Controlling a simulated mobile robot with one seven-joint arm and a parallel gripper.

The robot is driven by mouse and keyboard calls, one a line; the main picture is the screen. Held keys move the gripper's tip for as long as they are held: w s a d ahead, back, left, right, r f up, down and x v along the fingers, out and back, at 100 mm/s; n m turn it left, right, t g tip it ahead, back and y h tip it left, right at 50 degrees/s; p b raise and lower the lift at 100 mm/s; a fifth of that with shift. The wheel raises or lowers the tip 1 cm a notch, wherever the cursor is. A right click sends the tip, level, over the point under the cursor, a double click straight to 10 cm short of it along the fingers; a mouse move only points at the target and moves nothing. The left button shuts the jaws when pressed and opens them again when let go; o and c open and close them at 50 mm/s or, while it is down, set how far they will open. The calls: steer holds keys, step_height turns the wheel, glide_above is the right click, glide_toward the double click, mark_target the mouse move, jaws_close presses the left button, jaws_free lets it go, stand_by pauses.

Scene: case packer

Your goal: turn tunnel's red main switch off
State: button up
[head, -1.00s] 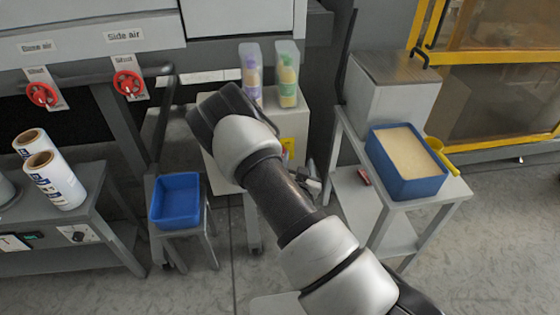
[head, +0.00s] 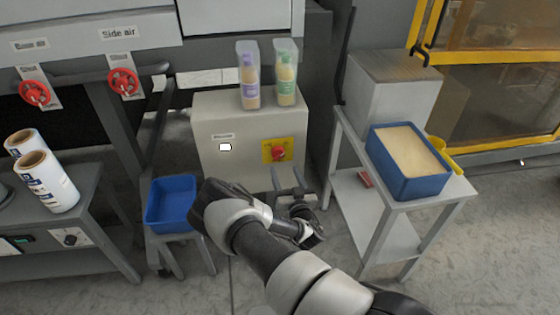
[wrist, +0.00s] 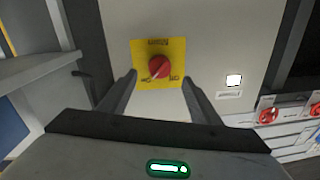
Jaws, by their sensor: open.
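The red main switch (head: 277,152) is a round knob on a yellow plate, on the front of a light grey cabinet (head: 232,175). In the wrist view the red knob (wrist: 159,67) shows a pale line slanting across it. Small marks sit at the plate's lower corners there, too small to read. My gripper (head: 286,172) is just below and in front of the plate in the head view. In the wrist view my gripper (wrist: 158,80) has its two fingers apart, one on each side of the plate's lower part, with nothing between them. I cannot tell whether they touch the panel.
A small lit white square (head: 225,147) is beside the switch on the cabinet. Two bottles (head: 249,80) (head: 285,75) stand on top. A blue bin (head: 172,203) is at left, and a cart with a blue tray (head: 408,180) at right. Red air valves (head: 34,93) (head: 123,82) are at upper left.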

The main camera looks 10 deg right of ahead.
mark_target(278, 154)
steer(key=w, duration=0.8)
steer(key=shift+a+b, duration=0.3)
steer(key=shift+b, duration=0.15)
steer(key=shift+c, duration=0.5)
steer(key=c, duration=0.9)
steer(key=shift+c, duration=0.2)
